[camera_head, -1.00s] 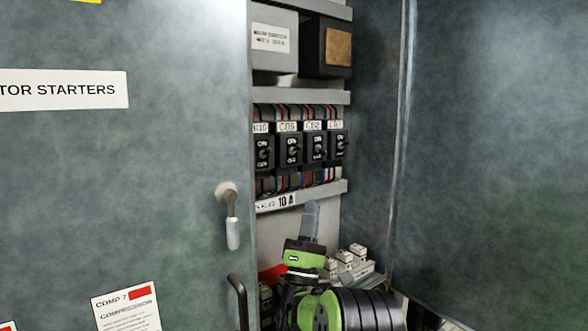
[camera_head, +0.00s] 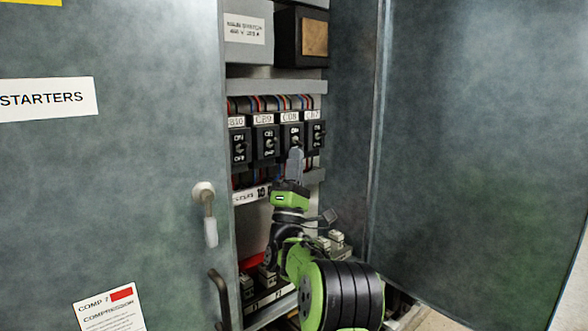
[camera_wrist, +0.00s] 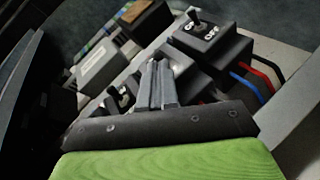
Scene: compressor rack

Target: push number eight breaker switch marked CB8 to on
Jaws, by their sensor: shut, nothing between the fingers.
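The CB8 breaker (camera_head: 290,133) is a black block in the breaker row inside the open cabinet, under its white CB8 label (camera_head: 290,117). ON is printed at its top. My gripper (camera_head: 295,153) is shut and empty, with its grey fingertips in front of the lower part of CB8, hiding its lower marking. Contact with the switch cannot be told. In the wrist view the shut fingers (camera_wrist: 155,82) point at the breaker row, with one toggle breaker (camera_wrist: 207,35) at upper right and another (camera_wrist: 120,98) at left; labels there are not readable.
The CB9 breaker (camera_head: 265,143) stands left of CB8 and the CB7 breaker (camera_head: 316,134) right of it, both close. The cabinet's left door (camera_head: 120,190) and right grey panel (camera_head: 470,150) flank the opening.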

